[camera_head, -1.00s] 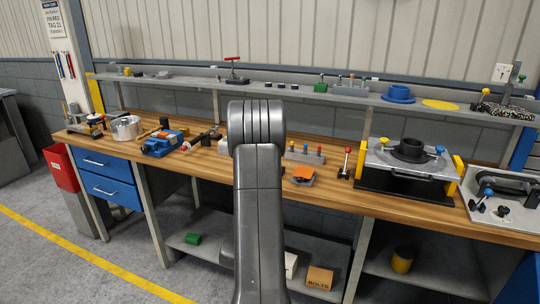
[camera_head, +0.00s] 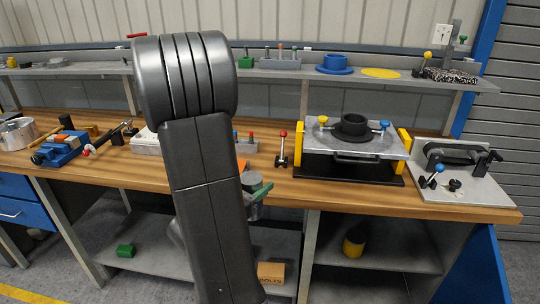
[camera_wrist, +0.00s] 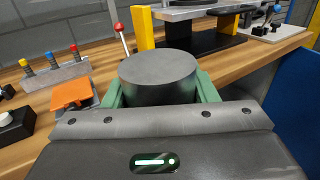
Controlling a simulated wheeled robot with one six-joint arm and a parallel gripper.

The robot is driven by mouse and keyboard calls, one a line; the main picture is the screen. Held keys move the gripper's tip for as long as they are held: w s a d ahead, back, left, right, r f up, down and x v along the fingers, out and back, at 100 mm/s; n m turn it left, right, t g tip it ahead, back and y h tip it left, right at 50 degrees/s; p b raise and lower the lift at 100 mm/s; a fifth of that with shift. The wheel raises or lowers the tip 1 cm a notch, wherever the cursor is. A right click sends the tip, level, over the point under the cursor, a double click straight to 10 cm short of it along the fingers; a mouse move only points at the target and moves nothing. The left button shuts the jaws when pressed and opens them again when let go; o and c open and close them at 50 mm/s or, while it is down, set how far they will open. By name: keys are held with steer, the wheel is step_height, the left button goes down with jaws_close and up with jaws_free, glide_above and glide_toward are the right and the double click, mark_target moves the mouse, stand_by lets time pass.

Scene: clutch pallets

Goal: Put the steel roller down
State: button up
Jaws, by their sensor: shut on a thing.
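The steel roller is a dark grey cylinder (camera_wrist: 158,75), upright between the green fingers of my gripper (camera_wrist: 160,90) in the wrist view. My gripper is shut on it. In the head view my gripper (camera_head: 260,193) shows just right of my arm, with part of the roller (camera_head: 251,181) visible. My arm hides the rest. The roller appears over or near the front edge of the wooden bench (camera_head: 390,198). Its underside is hidden, and I cannot tell its height above the bench.
An orange-topped block (camera_wrist: 72,94) and a rack of coloured pegs (camera_wrist: 50,76) stand left of the roller. A red-knobbed lever (camera_head: 282,148) is behind it. A black-and-yellow fixture (camera_head: 350,165) stands to the right. Some bare bench lies between lever and fixture.

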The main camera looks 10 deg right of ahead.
steer(key=p+x, duration=0.1)
steer(key=x, duration=0.4)
steer(key=p+x, duration=0.1)
steer(key=x, duration=0.5)
steer(key=p+x, duration=0.1)
steer(key=x, duration=0.5)
steer(key=shift+w+d+f, duration=0.15)
steer(key=shift+d+f, duration=0.05)
steer(key=shift+f, duration=0.15)
steer(key=shift+a, duration=0.15)
steer(key=shift+f+b, duration=0.25)
steer(key=shift+b, duration=0.1)
steer(key=o, duration=1.4)
steer(key=shift+r, duration=0.2)
steer(key=b+v, duration=0.1)
steer(key=v, duration=1.1)
steer(key=shift+r, duration=0.1)
